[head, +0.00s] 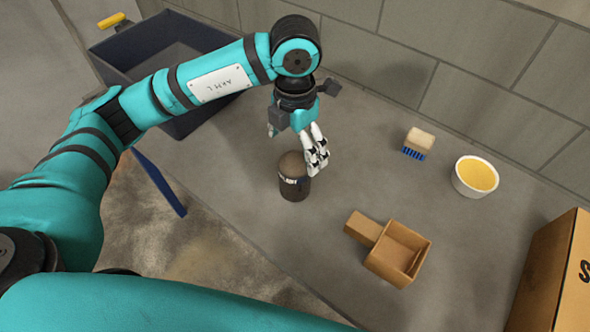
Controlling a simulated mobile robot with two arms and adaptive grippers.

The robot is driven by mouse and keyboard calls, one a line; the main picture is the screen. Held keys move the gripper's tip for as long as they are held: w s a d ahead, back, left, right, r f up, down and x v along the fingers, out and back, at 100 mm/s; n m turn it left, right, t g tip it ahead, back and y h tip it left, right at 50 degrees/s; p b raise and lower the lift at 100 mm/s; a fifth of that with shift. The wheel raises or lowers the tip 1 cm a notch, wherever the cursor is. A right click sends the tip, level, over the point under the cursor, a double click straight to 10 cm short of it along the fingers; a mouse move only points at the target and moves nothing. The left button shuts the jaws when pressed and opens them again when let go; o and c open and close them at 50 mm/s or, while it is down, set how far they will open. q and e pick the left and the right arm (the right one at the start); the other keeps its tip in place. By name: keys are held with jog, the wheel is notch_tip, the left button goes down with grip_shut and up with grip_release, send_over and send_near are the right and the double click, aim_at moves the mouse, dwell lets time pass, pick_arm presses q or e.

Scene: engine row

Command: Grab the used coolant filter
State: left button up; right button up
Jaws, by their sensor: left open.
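The used coolant filter looks to be the dark brown cylinder (293,177) with a rounded top and a band of light lettering. It stands upright on the grey bench top, near its front edge. My left gripper (296,146) is open, just above and behind the cylinder, with its fingers pointing down. In the picture its pale fingers reach the cylinder's upper right side; I cannot tell whether they touch it. My right gripper is not in view.
A dark blue bin (205,118) stands behind my left arm. To the right are a brush (418,142), a white tub of yellow stuff (475,177), a small open cardboard box (398,253) and a large carton (548,275). A block wall closes the back.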

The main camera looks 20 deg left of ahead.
aim_at(295, 158)
pick_arm(q)
jog(key=shift+f, duration=0.8)
notch_tip(295, 158, down, 5)
jog(key=p, duration=0.2)
jog(key=shift+p, duration=0.35)
jog(key=shift+f, duration=0.2)
jog(key=shift+w, duration=0.1)
jog(key=c, duration=1.6)
